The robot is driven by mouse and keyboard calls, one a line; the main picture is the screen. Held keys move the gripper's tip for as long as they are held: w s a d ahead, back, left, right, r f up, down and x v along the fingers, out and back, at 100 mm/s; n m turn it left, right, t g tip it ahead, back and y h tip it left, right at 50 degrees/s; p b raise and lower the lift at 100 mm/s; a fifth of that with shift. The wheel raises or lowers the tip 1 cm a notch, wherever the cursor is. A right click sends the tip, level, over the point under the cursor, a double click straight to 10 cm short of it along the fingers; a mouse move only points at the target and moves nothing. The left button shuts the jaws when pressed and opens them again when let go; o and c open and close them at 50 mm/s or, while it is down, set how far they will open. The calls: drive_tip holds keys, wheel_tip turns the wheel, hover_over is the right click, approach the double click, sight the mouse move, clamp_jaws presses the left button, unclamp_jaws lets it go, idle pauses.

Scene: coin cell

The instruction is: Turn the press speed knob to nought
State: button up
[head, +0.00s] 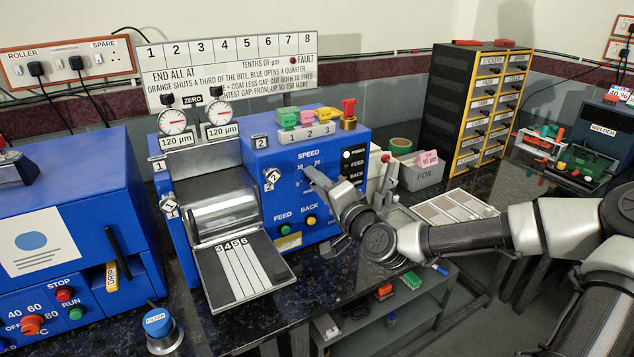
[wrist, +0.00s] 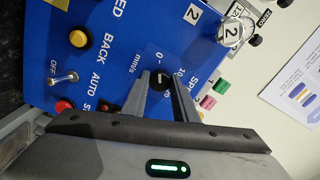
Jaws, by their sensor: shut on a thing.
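The blue press panel (head: 268,205) has a SPEED dial on its front, partly covered by my gripper (head: 309,176) in the head view. In the wrist view, the small black speed knob (wrist: 159,82) sits between the two grey fingertips of my gripper (wrist: 161,76). The fingers are shut on it. A small white mark shows on the knob, but I cannot tell exactly which number it points to. A 0 and "mm/s" are printed near it, with higher numbers on the other side.
A green FEED button (head: 286,230) and an orange BACK button (head: 311,221) sit below the dial. A toggle switch (wrist: 63,77) and a red button (wrist: 63,105) are also near my gripper. Coloured blocks (head: 308,118) stand on top of the press.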

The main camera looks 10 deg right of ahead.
drive_tip(key=o, duration=1.1)
drive_tip(key=shift+c, duration=0.2)
drive_tip(key=p+v, duration=1.4)
drive_tip(key=v, duration=0.3)
drive_tip(key=shift+s, duration=0.2)
